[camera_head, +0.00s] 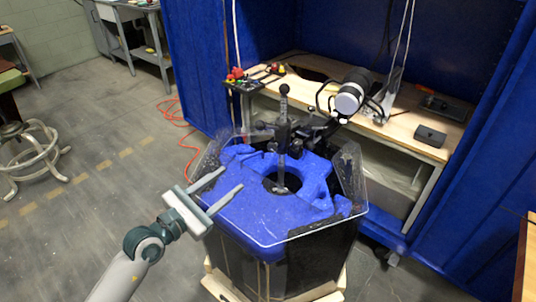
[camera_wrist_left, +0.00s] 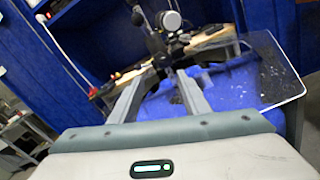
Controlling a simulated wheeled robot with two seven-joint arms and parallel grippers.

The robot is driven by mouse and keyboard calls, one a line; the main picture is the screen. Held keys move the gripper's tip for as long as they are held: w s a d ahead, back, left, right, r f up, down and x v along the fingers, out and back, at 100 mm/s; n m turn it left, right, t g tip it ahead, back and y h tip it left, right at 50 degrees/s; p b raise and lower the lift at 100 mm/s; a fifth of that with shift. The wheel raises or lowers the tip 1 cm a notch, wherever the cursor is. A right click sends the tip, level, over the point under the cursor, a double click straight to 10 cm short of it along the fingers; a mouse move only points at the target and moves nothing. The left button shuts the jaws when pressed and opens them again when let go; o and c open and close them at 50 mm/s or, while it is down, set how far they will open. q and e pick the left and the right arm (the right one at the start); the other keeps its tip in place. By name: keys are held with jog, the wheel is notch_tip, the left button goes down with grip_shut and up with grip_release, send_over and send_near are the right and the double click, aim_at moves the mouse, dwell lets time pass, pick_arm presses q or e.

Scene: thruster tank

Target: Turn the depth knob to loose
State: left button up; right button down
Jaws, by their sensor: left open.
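A blue-topped tank (camera_head: 247,211) with clear side panels stands in the middle of the head view. A black upright shaft (camera_head: 283,112) with a ball at its top rises over the round opening. Dark bracket parts (camera_head: 312,130) sit around the shaft; the depth knob is too small for me to single out among them. My left gripper (camera_head: 232,178) is open and empty, above the tank's left front part and apart from the shaft. In the left wrist view its fingers (camera_wrist_left: 160,78) point toward the shaft (camera_wrist_left: 155,42). My right gripper is not in view.
A black and silver cylindrical motor head (camera_head: 352,92) sits behind the shaft. A wooden workbench (camera_head: 405,126) in a blue booth holds a black box (camera_head: 430,136) and a red-knobbed item (camera_head: 237,73). An orange cable (camera_head: 176,112) lies on the floor, left. The left floor is mostly clear.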

pick_arm(q)
jog(key=shift+w+d, duration=0.1)
jog(key=p, duration=0.1)
send_near(271, 148)
jog(key=shift+w+d+r, duration=0.1)
jog(key=shift+w+d, duration=0.1)
jog(key=x, duration=0.6)
jog(key=shift+w+d, duration=0.4)
jog(key=shift+w, duration=0.1)
jog(key=shift+w+d, duration=0.2)
jog(key=shift+w, duration=0.05)
jog(key=c, duration=0.8)
jog(key=shift+c, duration=1.2)
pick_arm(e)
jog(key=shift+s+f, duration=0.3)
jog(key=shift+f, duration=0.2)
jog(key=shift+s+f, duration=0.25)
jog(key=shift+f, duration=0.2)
